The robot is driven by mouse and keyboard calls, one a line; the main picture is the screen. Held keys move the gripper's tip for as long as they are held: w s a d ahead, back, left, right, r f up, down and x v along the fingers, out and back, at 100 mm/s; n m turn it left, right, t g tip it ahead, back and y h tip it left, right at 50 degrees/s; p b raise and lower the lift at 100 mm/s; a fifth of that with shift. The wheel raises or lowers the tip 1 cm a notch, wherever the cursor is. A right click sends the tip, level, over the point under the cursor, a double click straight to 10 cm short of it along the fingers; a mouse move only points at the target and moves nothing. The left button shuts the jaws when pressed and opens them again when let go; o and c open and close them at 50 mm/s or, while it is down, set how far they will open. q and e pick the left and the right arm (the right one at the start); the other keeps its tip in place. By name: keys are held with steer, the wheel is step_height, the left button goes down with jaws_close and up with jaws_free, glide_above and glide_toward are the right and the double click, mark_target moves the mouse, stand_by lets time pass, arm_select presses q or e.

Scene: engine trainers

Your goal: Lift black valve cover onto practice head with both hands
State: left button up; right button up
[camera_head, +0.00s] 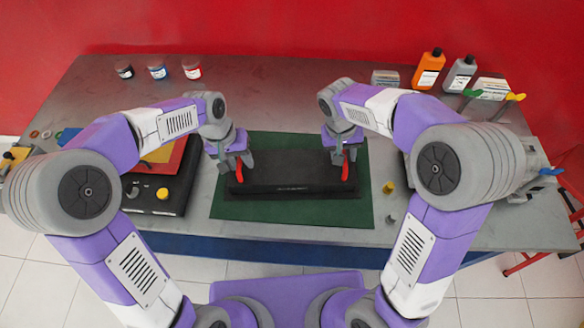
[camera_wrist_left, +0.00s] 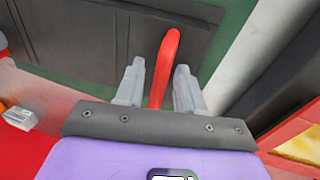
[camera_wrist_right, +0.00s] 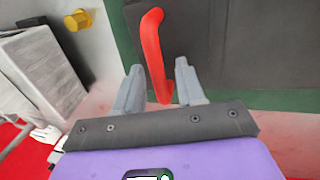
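The black valve cover (camera_head: 290,181) lies on the green mat (camera_head: 290,212) in the middle of the table. It has a red handle near each end. My left gripper (camera_head: 235,167) is at the left red handle (camera_head: 239,172); in the left wrist view this handle (camera_wrist_left: 166,60) stands between the open fingers (camera_wrist_left: 160,82). My right gripper (camera_head: 343,160) is at the right red handle (camera_head: 346,170); in the right wrist view this handle (camera_wrist_right: 155,55) passes between the open fingers (camera_wrist_right: 160,85). I cannot make out a practice head for certain.
A black unit with a yellow knob (camera_head: 162,193) stands left of the mat. A yellow piece (camera_head: 388,187) stands just right of it. An orange bottle (camera_head: 428,70), a grey bottle (camera_head: 460,75) and several small jars (camera_head: 158,72) are along the back edge.

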arm_select(q)
jaws_close()
arm_select(e)
jaws_close()
arm_select(q)
steer(key=shift+r, duration=0.1)
stand_by(0.8)
